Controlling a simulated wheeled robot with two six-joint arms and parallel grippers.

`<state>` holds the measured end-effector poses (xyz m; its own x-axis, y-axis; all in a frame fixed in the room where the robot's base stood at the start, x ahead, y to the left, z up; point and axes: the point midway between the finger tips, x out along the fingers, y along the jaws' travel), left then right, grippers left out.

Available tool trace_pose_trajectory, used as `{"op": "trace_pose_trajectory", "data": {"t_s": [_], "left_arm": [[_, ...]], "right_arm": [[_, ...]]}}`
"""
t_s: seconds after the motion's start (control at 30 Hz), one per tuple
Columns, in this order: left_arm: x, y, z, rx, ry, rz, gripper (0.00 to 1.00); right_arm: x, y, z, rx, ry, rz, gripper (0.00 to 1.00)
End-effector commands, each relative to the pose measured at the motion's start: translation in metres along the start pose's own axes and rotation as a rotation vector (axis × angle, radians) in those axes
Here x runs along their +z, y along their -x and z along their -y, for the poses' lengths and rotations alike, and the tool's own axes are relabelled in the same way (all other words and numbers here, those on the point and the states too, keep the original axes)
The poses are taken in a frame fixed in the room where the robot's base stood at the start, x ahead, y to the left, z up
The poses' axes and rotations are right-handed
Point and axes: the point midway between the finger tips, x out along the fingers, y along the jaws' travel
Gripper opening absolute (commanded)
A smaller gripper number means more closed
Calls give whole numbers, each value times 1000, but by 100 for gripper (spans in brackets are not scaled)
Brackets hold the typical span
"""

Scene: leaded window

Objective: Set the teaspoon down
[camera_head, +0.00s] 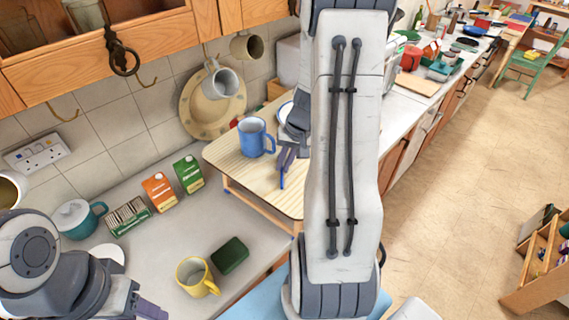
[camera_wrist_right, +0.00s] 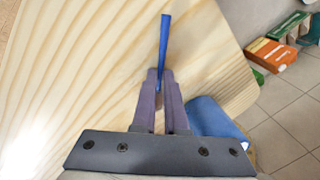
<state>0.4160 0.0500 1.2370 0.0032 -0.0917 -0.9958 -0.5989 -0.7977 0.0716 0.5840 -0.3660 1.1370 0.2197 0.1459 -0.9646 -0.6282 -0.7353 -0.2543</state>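The teaspoon shows as a thin blue strip (camera_wrist_right: 164,45) in the right wrist view, running out from between my right gripper's fingertips (camera_wrist_right: 160,78). The fingers are close together on it. In the head view my right gripper (camera_head: 287,158) is over the pale wooden board, and the blue teaspoon end (camera_head: 282,180) points down from it. I cannot tell whether the teaspoon touches the board. Its other end is hidden by the fingers. My left gripper (camera_head: 150,311) is only partly in view at the lower left, away from the board.
A blue mug (camera_head: 255,137) stands on the wooden board (camera_head: 238,168), close beside my right gripper. A yellow mug (camera_head: 196,277), a dark green block (camera_head: 230,255), cartons (camera_head: 188,174) and a teal pot (camera_head: 77,218) stand on the lower counter. The board's front part is clear.

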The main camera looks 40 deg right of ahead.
Motion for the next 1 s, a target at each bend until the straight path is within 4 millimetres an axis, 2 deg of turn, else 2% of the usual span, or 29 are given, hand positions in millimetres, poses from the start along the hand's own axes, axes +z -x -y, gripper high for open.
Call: {"op": "trace_pose_trajectory", "data": {"t_s": [0.03, 0.2, 0.33, 0.43, 0.47, 0.8, 1.0], "left_arm": [[0, -4, 0, 0, 0, 0, 50], [0, -4, 0, 0, 0, 0, 50], [0, 2, 0, 0, -1, 0, 50], [-1, 14, -1, 0, -2, 0, 50], [-1, 11, -1, 0, -3, -1, 50], [0, -1, 0, 0, -1, 0, 50], [0, -4, 0, 0, 0, 0, 50]], "right_arm": [[8, -12, -5, 7, -2, 23, 40], [8, -13, -5, 8, -2, 23, 40], [7, -7, -4, 8, -1, 23, 40], [7, 4, -1, 8, -1, 24, 40], [6, 6, -1, 7, -1, 20, 40], [2, 85, -1, 4, -2, 10, 40], [2, 115, 0, 3, -2, 13, 40]]}}
